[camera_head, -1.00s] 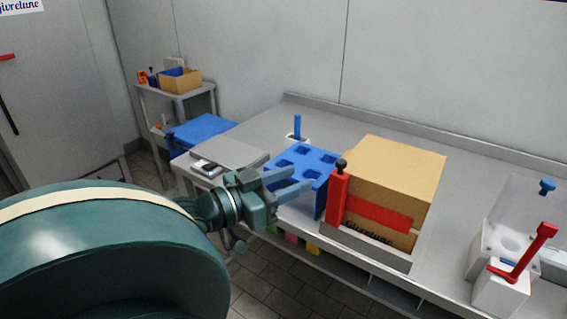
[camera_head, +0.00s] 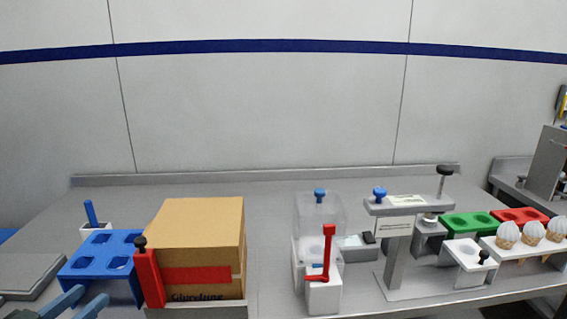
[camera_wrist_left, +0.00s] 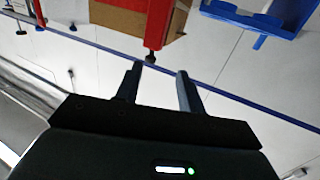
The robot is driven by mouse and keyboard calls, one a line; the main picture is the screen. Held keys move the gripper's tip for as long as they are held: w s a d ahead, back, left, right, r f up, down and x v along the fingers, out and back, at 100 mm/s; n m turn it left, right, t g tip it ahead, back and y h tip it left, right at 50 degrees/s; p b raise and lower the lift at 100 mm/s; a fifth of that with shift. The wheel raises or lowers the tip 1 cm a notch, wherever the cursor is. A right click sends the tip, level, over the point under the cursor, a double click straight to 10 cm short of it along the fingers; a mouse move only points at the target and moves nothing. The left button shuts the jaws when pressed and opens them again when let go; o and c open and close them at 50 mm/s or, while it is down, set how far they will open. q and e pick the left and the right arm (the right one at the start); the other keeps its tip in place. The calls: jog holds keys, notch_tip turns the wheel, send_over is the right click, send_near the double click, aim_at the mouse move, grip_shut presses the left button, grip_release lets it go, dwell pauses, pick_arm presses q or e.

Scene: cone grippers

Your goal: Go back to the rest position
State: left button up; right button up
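My left gripper (camera_head: 94,294) shows at the bottom left corner of the head view, only by its two blue-grey fingers. The fingers are apart with nothing between them. In the left wrist view the same two fingers (camera_wrist_left: 160,72) are spread and empty. In the head view they are in front of the blue holed rack (camera_head: 72,268) and left of the cardboard box (camera_head: 197,225). I cannot tell the exact gap to the rack. My right gripper is in neither view.
A red clamp post (camera_head: 149,278) stands at the box's left front edge. Right of the box are a clear-topped device with a red lever (camera_head: 328,255), a grey press (camera_head: 398,240), green (camera_head: 470,222) and red trays, and several cones (camera_head: 532,233). The counter between box and device is clear.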

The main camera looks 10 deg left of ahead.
pick_arm(q)
notch_tip(320, 180, down, 11)
jog(key=s+d+n+g+y, duration=0.1)
jog(key=d+g, duration=0.1)
jog(key=s+d+f+m+g+h+p, duration=0.1)
jog(key=s+d+f+g, duration=0.1)
jog(key=d+f, duration=0.5)
jog(key=s+d+f+m+g+h+p, duration=0.1)
jog(key=d+f+g, duration=0.1)
jog(key=d+f, duration=0.5)
jog(key=d, duration=0.6)
jog(key=shift+s+d+f+m+g, duration=0.3)
jog(key=shift+s, duration=0.05)
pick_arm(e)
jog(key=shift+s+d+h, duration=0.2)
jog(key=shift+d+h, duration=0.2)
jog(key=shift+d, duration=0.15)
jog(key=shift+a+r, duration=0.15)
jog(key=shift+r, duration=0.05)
